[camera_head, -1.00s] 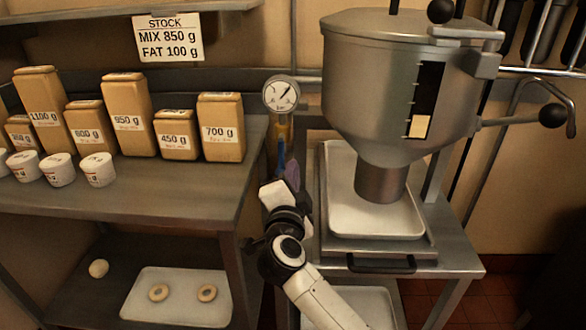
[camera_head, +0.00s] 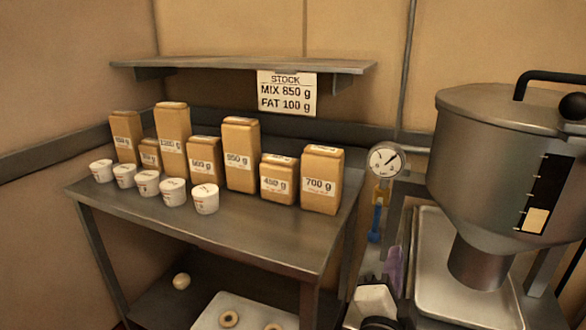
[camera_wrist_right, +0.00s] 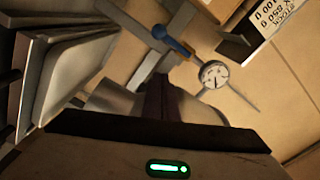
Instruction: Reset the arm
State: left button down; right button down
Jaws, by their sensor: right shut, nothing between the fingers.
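My right gripper (camera_head: 394,262) shows at the bottom of the head view, right of centre, with a white wrist and dark purplish fingers. It is shut and empty. It is in front of the table's right end, below the gauge and left of the hopper. In the right wrist view the shut fingers (camera_wrist_right: 160,96) point toward a blue-handled valve (camera_wrist_right: 172,41) and a round gauge (camera_wrist_right: 213,75). I see no contact with either. The blue handle (camera_head: 375,222) hangs under the gauge (camera_head: 386,160) in the head view. My left gripper is out of view.
Several labelled tan packs (camera_head: 241,155) and white tubs (camera_head: 147,183) stand on the table (camera_head: 250,225). A lower tray (camera_head: 250,305) holds rings. A stock sign (camera_head: 287,93) hangs from the shelf (camera_head: 240,66).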

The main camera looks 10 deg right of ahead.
jog(key=s+a+r+n+t+y, duration=0.3)
jog(key=a+r+n+t+y, duration=0.45)
jog(key=a+n+y, duration=0.3)
jog(key=s+a+f+n+g+y, duration=0.5)
jog(key=a+f+n+g+y, duration=0.3)
jog(key=n, duration=0.3)
jog(key=s+d+f+n+g+h, duration=0.25)
jog(key=s+f+g, duration=0.4)
jog(key=f, duration=0.65)
jog(key=s+d+f+m+g+h, duration=0.3)
jog(key=s+d+f+g+h, duration=0.4)
jog(key=s+d, duration=0.6)
jog(key=w+a+f+t+y, duration=0.1)
jog(key=w+a+f+t, duration=0.1)
jog(key=f, duration=0.5)
jog(key=w+a+f+t+y, duration=0.2)
jog(key=a+f+t, duration=0.1)
jog(key=f, duration=0.3)
jog(key=shift+w+a+f+t, duration=0.15)
jog(key=shift+a+f+t, duration=0.15)
jog(key=shift+t, duration=0.4)
